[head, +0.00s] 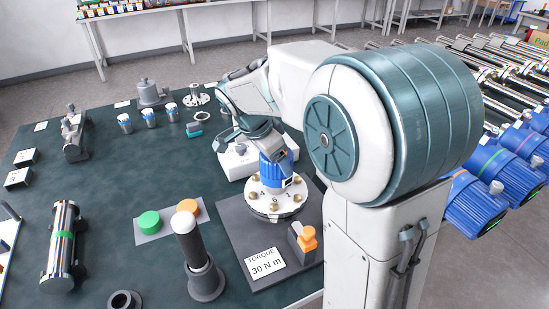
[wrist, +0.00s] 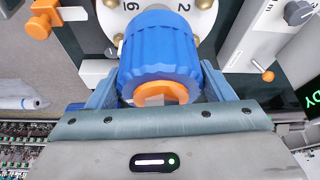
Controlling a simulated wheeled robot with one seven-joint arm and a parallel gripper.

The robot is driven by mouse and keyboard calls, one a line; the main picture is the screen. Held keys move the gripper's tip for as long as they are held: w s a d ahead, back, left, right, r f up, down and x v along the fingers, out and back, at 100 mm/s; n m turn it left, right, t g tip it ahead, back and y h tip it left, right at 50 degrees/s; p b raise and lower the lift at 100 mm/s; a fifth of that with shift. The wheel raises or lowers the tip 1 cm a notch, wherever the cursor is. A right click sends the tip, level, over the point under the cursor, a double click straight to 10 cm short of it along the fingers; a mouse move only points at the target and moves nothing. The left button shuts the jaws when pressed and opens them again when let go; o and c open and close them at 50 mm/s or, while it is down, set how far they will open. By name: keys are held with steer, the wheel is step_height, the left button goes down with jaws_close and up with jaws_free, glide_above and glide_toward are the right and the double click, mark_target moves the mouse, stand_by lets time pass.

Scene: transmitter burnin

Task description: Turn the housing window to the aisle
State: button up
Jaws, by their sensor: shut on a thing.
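The blue housing (head: 275,170) stands upright on a round white flange (head: 264,201) with brass bolts and numbers. It also shows in the wrist view (wrist: 160,45), where its ribbed side and an orange-rimmed round part (wrist: 160,92) face my camera. My gripper (wrist: 160,82) is shut on the housing, with one finger on each side. In the head view my gripper (head: 270,145) comes down on it from above and hides its top. A small dark and white patch shows low on its right side; I cannot tell whether this is the window.
The flange sits on a dark plate with a "TORQUE 30 N m" card (head: 265,263) and an orange-topped clamp (head: 306,238).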

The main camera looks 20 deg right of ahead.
steer(key=shift+m, duration=0.5)
steer(key=shift+m+g+b, duration=0.3)
steer(key=shift+m+g, duration=0.2)
steer(key=shift+m, duration=0.3)
steer(key=o, duration=1.6)
steer(key=shift+o, duration=0.2)
steer(key=shift+r, duration=0.1)
steer(key=p+v, duration=0.1)
steer(key=v, duration=1.2)
steer(key=shift+a+r, duration=0.2)
steer(key=shift+r, duration=0.15)
steer(key=shift+s, duration=0.1)
